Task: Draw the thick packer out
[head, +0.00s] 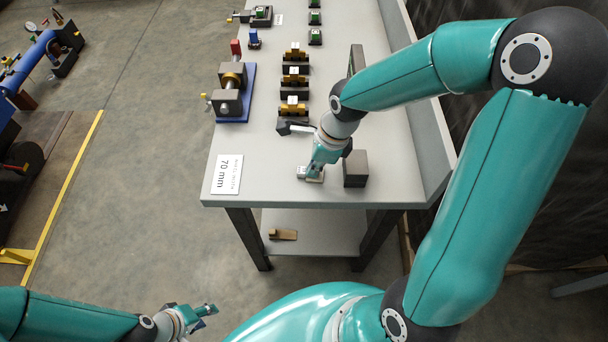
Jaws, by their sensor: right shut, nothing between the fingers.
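I cannot tell for certain which piece is the thick packer. A small tan piece (314,180) shows at the tip of my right gripper (311,174), near the table's front edge; the gripper hides most of it. My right gripper points down there, shut with nothing between its fingers. A dark grey block (356,169) stands just to its right. My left gripper (208,316) is low at the bottom of the view, away from the table, and its fingers look apart and empty.
The grey table (265,170) bears a "70 mm" card (227,175), a clamp on a blue base (234,92) and a row of black-and-yellow holders (294,78). A wooden piece (283,234) lies on the lower shelf (325,240). The tabletop's front left is mostly clear.

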